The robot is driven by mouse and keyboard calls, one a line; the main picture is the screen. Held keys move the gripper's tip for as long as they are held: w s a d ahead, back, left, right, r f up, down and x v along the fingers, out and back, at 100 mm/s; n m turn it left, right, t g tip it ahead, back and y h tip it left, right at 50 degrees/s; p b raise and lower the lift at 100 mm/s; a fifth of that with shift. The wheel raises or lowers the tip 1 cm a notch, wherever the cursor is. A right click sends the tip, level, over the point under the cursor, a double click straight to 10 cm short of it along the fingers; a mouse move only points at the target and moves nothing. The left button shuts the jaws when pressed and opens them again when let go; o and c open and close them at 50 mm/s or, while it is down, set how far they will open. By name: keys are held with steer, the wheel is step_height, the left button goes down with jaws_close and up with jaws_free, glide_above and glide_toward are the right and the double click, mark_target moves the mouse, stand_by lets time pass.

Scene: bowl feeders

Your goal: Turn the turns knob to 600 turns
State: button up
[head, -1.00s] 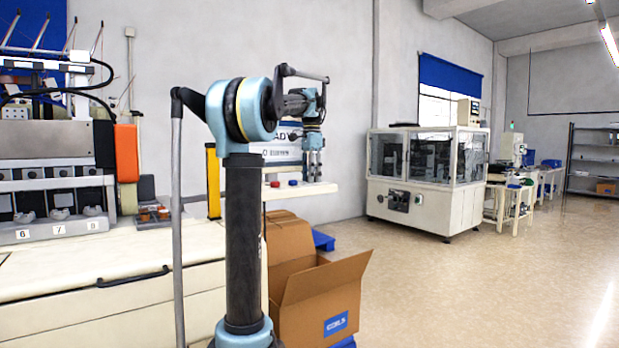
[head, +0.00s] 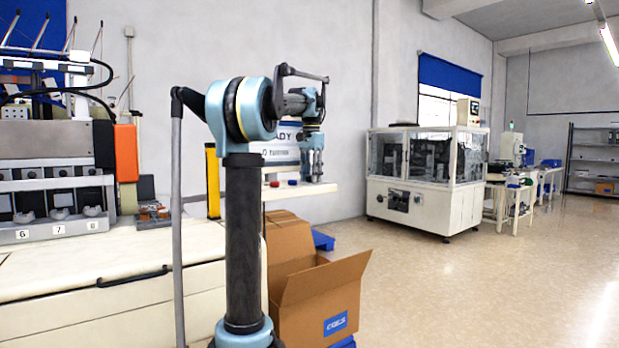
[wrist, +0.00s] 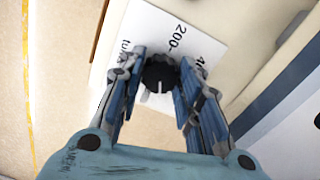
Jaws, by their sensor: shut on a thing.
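The black round turns knob (wrist: 160,75) sits on a white label plate in the wrist view, with a white pointer line toward the bottom of the picture. The plate (wrist: 210,27) shows "200" and part of a number starting with 4; other print is cut off by the fingers. My gripper (wrist: 161,68) has its blue fingers on both sides of the knob and is shut on it. In the head view my gripper (head: 313,178) points down at the end of the arm, over a pale ledge (head: 287,191); the knob cannot be made out there.
Red and blue buttons (head: 292,183) sit on the ledge left of my gripper. A bench machine (head: 55,230) fills the left.

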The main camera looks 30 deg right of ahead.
steer(key=n, duration=0.6)
steer(key=shift+w+n, duration=0.15)
steer(key=shift+n, duration=0.15)
stand_by(0.5)
steer(key=o, duration=1)
steer(key=shift+o, duration=0.2)
steer(key=shift+r, duration=0.15)
step_height(320, 180, up, 12)
steer(key=shift+f, duration=0.2)
